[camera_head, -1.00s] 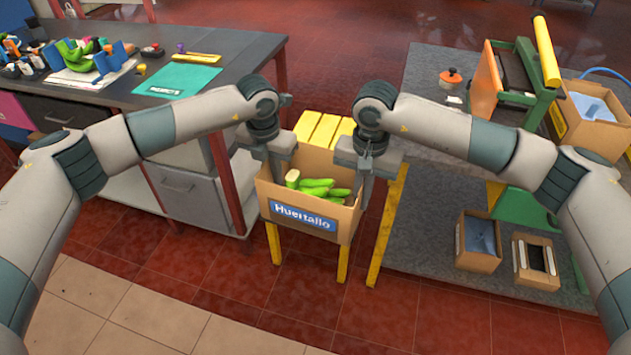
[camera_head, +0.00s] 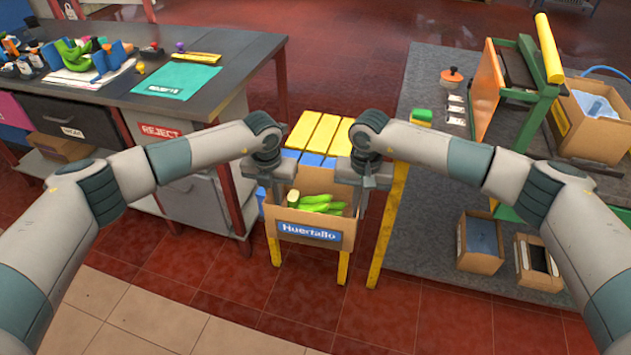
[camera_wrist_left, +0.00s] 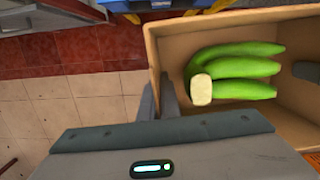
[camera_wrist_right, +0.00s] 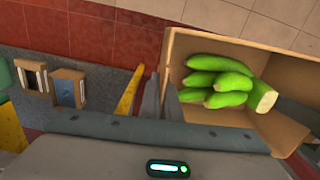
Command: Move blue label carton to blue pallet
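The brown carton (camera_head: 345,236) with a blue "Huertallo" label (camera_head: 309,232) holds several green bananas (camera_head: 318,204). It hangs roughly level between my grippers, in front of a yellow-legged stand. My left gripper (camera_head: 274,190) is shut on its left wall; the left wrist view shows the fingers (camera_wrist_left: 158,98) on either side of that wall. My right gripper (camera_head: 363,188) is shut on its right wall, with its fingers (camera_wrist_right: 161,97) at the wall in the right wrist view. Blue slats (camera_head: 311,158), apparently the blue pallet, show behind the carton; their near part is hidden.
Yellow slats (camera_head: 318,130) lie behind the blue ones. A dark workbench (camera_head: 230,75) stands left, with a red REJECT sign (camera_head: 160,132). A grey table (camera_head: 425,130) at right bears a green frame and a carton (camera_head: 590,135). Small cartons (camera_head: 480,262) sit lower right. Front floor is clear.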

